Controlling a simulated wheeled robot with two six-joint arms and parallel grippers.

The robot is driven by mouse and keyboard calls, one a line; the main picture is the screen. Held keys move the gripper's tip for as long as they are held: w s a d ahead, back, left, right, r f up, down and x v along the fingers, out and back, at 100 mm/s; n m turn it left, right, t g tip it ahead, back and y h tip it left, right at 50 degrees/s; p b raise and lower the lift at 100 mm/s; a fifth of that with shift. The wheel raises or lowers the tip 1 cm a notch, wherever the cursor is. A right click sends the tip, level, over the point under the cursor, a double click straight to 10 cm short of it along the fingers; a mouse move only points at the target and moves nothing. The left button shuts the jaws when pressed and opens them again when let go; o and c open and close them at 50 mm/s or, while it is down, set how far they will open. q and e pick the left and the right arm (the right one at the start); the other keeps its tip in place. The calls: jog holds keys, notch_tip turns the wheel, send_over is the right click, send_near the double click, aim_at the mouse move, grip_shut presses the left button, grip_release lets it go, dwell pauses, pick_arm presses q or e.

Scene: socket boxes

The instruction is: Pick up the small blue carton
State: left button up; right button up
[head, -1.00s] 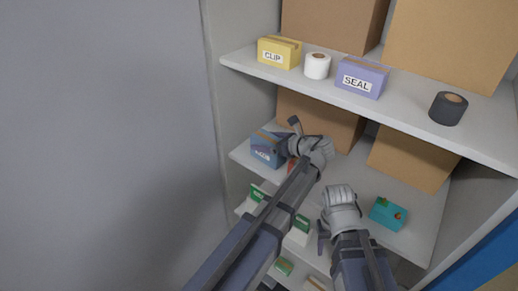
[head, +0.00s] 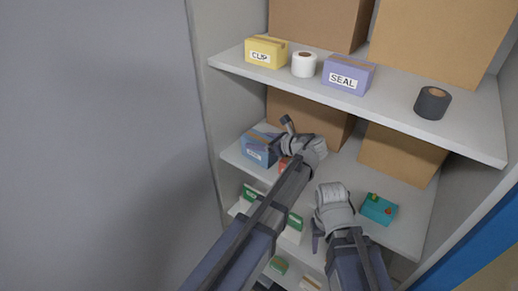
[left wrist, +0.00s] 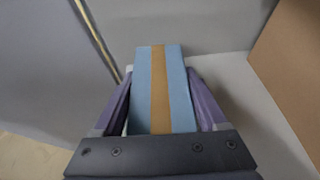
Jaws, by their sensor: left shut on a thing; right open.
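The small blue carton (head: 258,148) stands at the left end of the middle shelf, its right side partly hidden by my left gripper (head: 282,143). In the left wrist view the carton (left wrist: 160,90) sits between the two jaws, blue with a tan tape strip along its top. The left gripper is shut on it. The carton seems to be at shelf level; I cannot tell whether its underside touches the shelf. My right gripper (head: 333,195) is open and empty, in front of the middle shelf to the right of my left arm.
The upper shelf (head: 395,105) holds a yellow box (head: 266,53), white roll (head: 304,65), purple box (head: 348,76) and dark roll (head: 432,103). Large brown boxes stand behind. A red thing (head: 284,166) is mostly hidden by my left arm. A teal box (head: 378,209) stands right.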

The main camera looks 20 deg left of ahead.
pick_arm(q)
grip_shut()
jog(key=shift+r, duration=0.25)
pick_arm(e)
jog(key=shift+d+r, duration=0.1)
jog(key=shift+r, duration=0.1)
